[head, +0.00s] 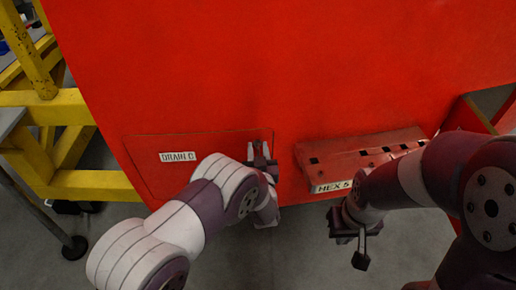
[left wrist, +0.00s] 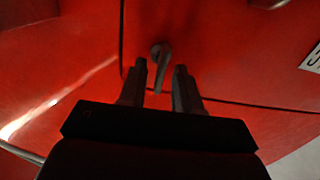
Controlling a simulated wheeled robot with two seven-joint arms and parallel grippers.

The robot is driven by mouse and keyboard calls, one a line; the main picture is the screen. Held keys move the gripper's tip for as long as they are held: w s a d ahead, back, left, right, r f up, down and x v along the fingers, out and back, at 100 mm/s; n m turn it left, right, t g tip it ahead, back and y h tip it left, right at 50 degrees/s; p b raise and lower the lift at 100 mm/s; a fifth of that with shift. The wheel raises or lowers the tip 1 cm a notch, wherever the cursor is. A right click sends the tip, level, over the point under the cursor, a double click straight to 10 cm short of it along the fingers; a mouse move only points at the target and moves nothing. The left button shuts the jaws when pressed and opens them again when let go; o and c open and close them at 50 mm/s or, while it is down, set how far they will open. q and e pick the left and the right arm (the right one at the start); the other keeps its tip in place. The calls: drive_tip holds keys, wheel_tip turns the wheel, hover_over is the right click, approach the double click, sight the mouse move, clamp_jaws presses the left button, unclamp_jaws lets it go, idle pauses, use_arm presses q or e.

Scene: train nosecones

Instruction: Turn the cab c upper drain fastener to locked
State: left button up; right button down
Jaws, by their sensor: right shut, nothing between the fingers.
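The drain panel (head: 140,150) labelled DRAIN C is set in the red cab front in the head view. The fastener (left wrist: 160,54), a small grey knob with a short lever slanting down, shows near the panel edge in the left wrist view. My left gripper (head: 262,158) is at the panel's right edge and largely covers the fastener in the head view. In the left wrist view its fingers (left wrist: 160,72) are apart, one on each side of the lever, with red showing between; contact cannot be told. My right gripper (head: 361,258) is shut and empty, below the red ledge.
A red ledge (head: 345,155) with square holes and a HEX 5 label juts out right of my left gripper. A yellow frame (head: 70,108) stands at the left. Grey floor (head: 260,265) is clear between my arms.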

use_arm(q)
drive_tip(key=shift+w, duration=0.2)
clamp_jaws()
drive_tip(key=shift+d+m, duration=0.1)
drive_tip(key=shift+m, duration=0.2)
drive_tip(key=m, duration=0.2)
drive_tip(key=shift+d+m, duration=0.1)
drive_tip(key=shift+m, duration=0.3)
drive_tip(key=m, duration=0.3)
drive_tip(key=shift+d+f+m+b, duration=0.1)
drive_tip(key=shift+d+m+b, duration=0.1)
drive_tip(key=shift+m+b, duration=0.15)
drive_tip(key=m, duration=0.5)
drive_tip(key=shift+d+f+m, duration=0.2)
drive_tip(key=shift+m, duration=0.05)
drive_tip(key=m, duration=0.5)
drive_tip(key=shift+f, duration=0.3)
drive_tip(key=shift+m, duration=0.3)
